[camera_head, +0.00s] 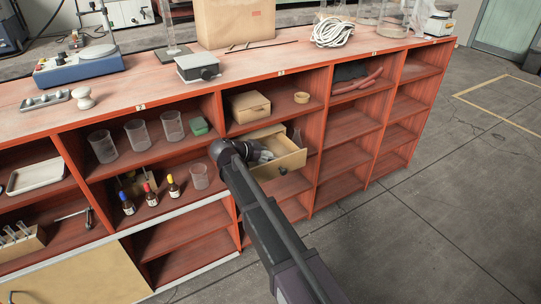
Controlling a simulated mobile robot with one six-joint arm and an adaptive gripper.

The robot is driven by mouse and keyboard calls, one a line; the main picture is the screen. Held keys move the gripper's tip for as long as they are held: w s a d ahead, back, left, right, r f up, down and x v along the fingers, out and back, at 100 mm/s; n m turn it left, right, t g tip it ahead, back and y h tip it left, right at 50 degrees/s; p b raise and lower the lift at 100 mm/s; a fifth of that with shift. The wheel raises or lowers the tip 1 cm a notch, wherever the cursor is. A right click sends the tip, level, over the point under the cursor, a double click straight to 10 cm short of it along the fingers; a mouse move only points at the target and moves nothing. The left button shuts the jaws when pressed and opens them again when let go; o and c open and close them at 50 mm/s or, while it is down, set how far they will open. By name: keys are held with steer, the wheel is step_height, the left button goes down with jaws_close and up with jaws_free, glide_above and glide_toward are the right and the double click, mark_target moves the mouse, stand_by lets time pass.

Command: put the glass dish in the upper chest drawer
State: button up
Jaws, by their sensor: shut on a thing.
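The wooden chest (265,132) stands in a middle compartment of the red shelf unit, largely behind my arm. Its upper drawer (291,161) is pulled out, with a dark knob on its front. My gripper (266,155) is at the open drawer, over its left part and behind the front panel, away from the knob. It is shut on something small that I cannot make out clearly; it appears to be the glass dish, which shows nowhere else. My wrist and the drawer front hide the fingertips and most of the drawer's inside.
A wooden box (250,107) and a ring (301,97) sit on the shelf above. Clear beakers (172,126) and small bottles (173,187) stand in the left compartment.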

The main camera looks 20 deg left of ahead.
steer(key=shift+s+f, duration=0.1)
steer(key=shift+f, duration=0.1)
steer(key=o, duration=0.9)
steer(key=shift+c, duration=0.2)
steer(key=shift+r, duration=0.1)
steer(key=shift+a+r+p, duration=0.1)
steer(key=shift+r+p, duration=0.15)
steer(key=shift+p, duration=0.3)
steer(key=p+v, duration=0.1)
steer(key=v, duration=0.2)
steer(key=p+v, duration=0.2)
steer(key=v, duration=0.1)
steer(key=p+v, duration=0.2)
steer(key=v, duration=0.2)
steer(key=shift+r, duration=0.3)
steer(key=shift+p+v, duration=0.4)
steer(key=shift+v, duration=0.4)
steer(key=shift+a, duration=0.1)
